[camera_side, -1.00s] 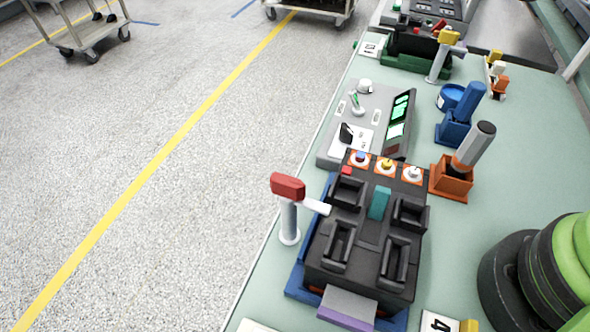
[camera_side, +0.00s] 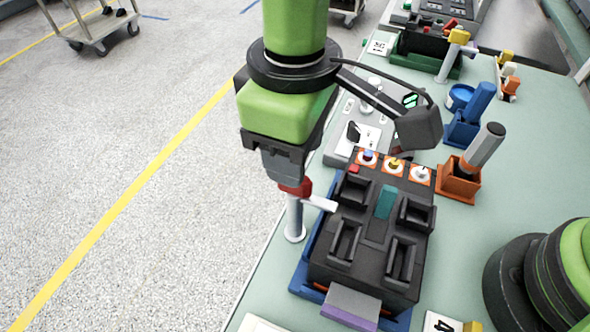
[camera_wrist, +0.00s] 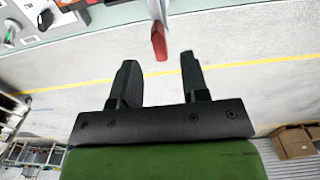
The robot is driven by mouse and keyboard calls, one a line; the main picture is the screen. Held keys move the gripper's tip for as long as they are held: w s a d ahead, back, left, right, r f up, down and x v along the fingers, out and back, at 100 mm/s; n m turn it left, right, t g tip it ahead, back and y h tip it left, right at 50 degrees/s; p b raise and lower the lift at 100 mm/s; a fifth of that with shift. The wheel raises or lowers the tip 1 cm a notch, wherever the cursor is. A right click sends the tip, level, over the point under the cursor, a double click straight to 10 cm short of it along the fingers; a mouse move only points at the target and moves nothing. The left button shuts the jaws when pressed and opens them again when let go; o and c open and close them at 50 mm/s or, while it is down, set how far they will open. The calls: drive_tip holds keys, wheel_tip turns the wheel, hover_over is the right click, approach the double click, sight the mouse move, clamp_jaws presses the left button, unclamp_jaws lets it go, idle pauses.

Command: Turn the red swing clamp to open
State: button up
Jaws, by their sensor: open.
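The red swing clamp (camera_side: 297,189) has a red head on an upright grey post (camera_side: 294,220), with a white arm (camera_side: 319,204) pointing right over the edge of the dark fixture (camera_side: 372,232). My gripper (camera_side: 287,180) is directly above the red head in the side view and partly covers it. In the wrist view my gripper (camera_wrist: 158,75) shows two dark fingers spread apart. The red head (camera_wrist: 159,44) lies between and just beyond the fingertips there, nearer the right one. Nothing is gripped. Contact with the head cannot be told.
The fixture has several black sockets and stands on a blue base (camera_side: 310,292) at the bench's left edge. A grey panel (camera_side: 345,150) stands behind it, partly hidden by my arm. An orange holder (camera_side: 458,184) is to its right. Open floor lies left of the bench.

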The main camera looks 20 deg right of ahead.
sight(308, 191)
wheel_tip(308, 191, down, 5)
drive_tip(key=shift+r, duration=0.1)
drive_tip(key=shift+c, duration=0.2)
clamp_jaws()
